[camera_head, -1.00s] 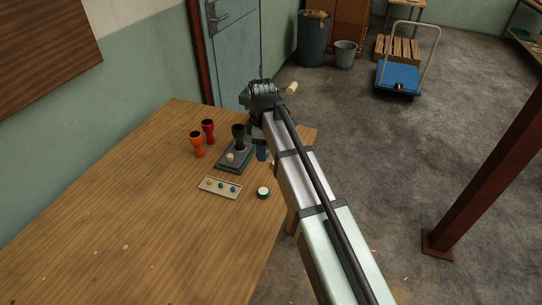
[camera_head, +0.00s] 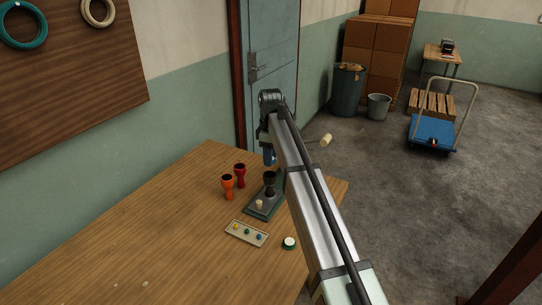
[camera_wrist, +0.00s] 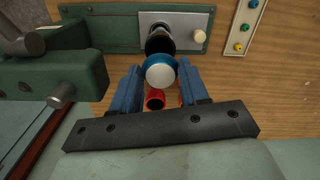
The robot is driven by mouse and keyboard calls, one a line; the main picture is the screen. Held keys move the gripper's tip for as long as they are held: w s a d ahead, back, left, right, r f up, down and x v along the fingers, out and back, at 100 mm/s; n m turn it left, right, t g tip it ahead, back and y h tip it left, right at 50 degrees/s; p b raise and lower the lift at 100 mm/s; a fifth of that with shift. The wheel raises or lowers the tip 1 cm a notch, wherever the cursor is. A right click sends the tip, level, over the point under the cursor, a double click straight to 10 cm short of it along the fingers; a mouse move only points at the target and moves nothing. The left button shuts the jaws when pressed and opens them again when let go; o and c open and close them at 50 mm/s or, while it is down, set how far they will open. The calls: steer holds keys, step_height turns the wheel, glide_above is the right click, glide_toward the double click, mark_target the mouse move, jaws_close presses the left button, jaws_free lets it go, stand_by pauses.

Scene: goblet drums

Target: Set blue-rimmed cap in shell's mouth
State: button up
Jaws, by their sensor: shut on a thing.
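In the wrist view my gripper (camera_wrist: 160,74) is shut on the blue-rimmed cap (camera_wrist: 160,69), which has a pale round face. The dark shell (camera_wrist: 157,40) stands upright behind it, its black mouth partly covered by the cap. The cap looks apart from the mouth; the exact gap is hard to tell. In the head view the shell (camera_head: 269,179) stands on a grey plate of a green base (camera_head: 254,213). My blue-fingered gripper (camera_head: 269,157) is above it, and the cap is not discernible there.
An orange drum (camera_head: 227,187) and a red drum (camera_head: 240,176) stand left of the shell. A pale peg (camera_head: 259,204) rises from the plate. A tray (camera_head: 235,234) with coloured buttons and a green-rimmed cap (camera_head: 289,243) lie in front.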

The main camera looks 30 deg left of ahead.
steer(key=shift+f, duration=2.5)
steer(key=shift+f, duration=0.2)
steer(key=o, duration=1.5)
steer(key=shift+c, duration=0.2)
steer(key=shift+r, duration=0.1)
steer(key=shift+r, duration=2.9)
